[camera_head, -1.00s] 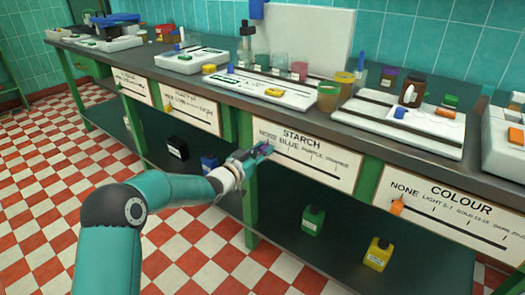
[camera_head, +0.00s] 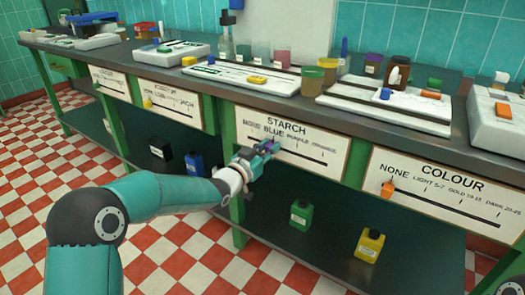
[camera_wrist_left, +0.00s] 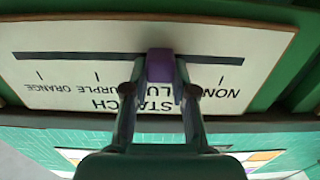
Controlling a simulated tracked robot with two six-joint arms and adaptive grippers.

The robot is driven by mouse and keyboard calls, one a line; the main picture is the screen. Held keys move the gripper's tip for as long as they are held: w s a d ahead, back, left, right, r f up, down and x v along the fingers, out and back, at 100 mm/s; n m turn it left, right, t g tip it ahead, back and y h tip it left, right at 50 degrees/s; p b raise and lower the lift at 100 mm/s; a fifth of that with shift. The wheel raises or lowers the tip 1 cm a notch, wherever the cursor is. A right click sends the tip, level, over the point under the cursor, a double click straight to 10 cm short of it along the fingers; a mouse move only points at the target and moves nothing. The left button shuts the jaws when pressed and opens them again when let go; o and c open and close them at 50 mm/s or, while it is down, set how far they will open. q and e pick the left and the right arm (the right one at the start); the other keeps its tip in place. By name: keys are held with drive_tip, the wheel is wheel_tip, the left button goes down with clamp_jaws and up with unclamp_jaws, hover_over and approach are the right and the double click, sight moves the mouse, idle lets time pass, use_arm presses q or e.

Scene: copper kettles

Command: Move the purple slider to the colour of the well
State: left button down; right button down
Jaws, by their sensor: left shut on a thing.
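The purple slider (camera_head: 269,146) sits on the dark track of the white STARCH board (camera_head: 310,166) on the bench front. My left gripper (camera_head: 262,155) is shut on it. In the left wrist view the board is upside down, and the slider (camera_wrist_left: 160,66) is between my left fingertips (camera_wrist_left: 160,88). It stands about at the BLUE label, between NONE and PURPLE; its mark is hidden behind slider and fingers. A white tray (camera_head: 225,82) with a yellow block is on the bench above. I cannot make out a well's colour. My right gripper is not in view.
The COLOUR board (camera_head: 440,200) with an orange slider (camera_head: 387,189) is to the right. A green bench leg (camera_head: 238,210) is close to my left arm. Jars stand on the bench top.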

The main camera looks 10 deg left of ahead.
use_arm(q)
drive_tip(key=c, duration=0.9)
unclamp_jaws()
drive_tip(key=shift+s+a, duration=0.1)
drive_tip(key=shift+s, duration=0.05)
drive_tip(key=v, duration=1.1)
drive_tip(key=shift+s+a, duration=0.1)
drive_tip(key=shift+s, duration=0.25)
